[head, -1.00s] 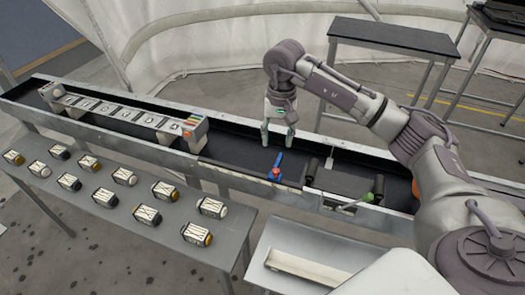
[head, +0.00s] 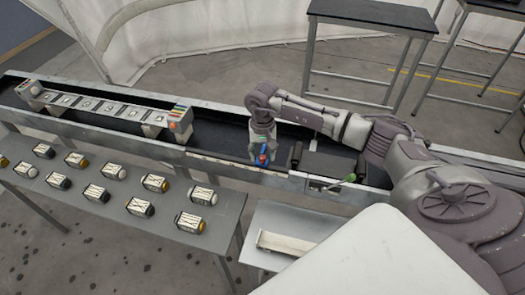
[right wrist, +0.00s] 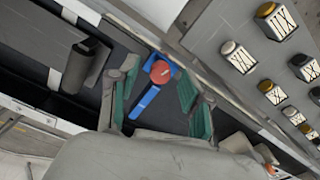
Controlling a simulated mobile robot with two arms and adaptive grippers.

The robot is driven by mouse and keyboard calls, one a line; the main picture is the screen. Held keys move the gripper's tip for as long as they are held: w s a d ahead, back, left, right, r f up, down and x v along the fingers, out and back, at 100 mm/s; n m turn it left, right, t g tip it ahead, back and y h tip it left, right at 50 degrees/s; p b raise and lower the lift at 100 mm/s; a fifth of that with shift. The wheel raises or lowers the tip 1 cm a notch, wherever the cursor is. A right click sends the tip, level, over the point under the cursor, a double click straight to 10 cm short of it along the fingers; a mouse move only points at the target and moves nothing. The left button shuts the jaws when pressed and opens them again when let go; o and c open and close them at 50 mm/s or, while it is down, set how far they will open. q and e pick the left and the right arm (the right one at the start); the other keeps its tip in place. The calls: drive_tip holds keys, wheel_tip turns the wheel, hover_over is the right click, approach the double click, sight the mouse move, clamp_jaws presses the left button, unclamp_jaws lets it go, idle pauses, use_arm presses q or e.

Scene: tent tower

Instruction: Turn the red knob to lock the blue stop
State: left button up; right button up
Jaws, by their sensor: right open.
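The red knob (right wrist: 160,72) sits on one end of the blue stop (right wrist: 146,103), a bar that lies in the conveyor channel by its near rail. In the head view the red knob (head: 263,161) is small and partly covered by my right gripper (head: 261,152). In the right wrist view my right gripper (right wrist: 157,88) is open, with one green-padded finger on each side of the blue stop and the knob near the fingertips. A gap shows between the pads and the knob. I cannot tell the height of the fingertips over the knob. My left gripper is not in view.
The conveyor (head: 222,128) has raised metal rails. A long block rack (head: 98,105) stands on it at left. A dark roller (right wrist: 82,65) and a green-tipped lever (head: 350,178) are nearby. The front table (head: 165,233) holds several small labelled canisters.

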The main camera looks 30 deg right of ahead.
drive_tip(key=shift+f, duration=0.2)
drive_tip(key=shift+c, duration=0.4)
drive_tip(key=c, duration=0.8)
clamp_jaws()
drive_tip(key=shift+f+b, duration=0.1)
drive_tip(key=shift+b, duration=0.25)
drive_tip(key=shift+f+m+b, duration=0.1)
drive_tip(key=shift+m+b, duration=0.75)
drive_tip(key=shift+m, duration=0.65)
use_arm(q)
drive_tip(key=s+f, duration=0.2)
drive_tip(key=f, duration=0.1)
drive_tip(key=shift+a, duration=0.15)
use_arm(e)
drive_tip(key=shift+r, duration=0.2)
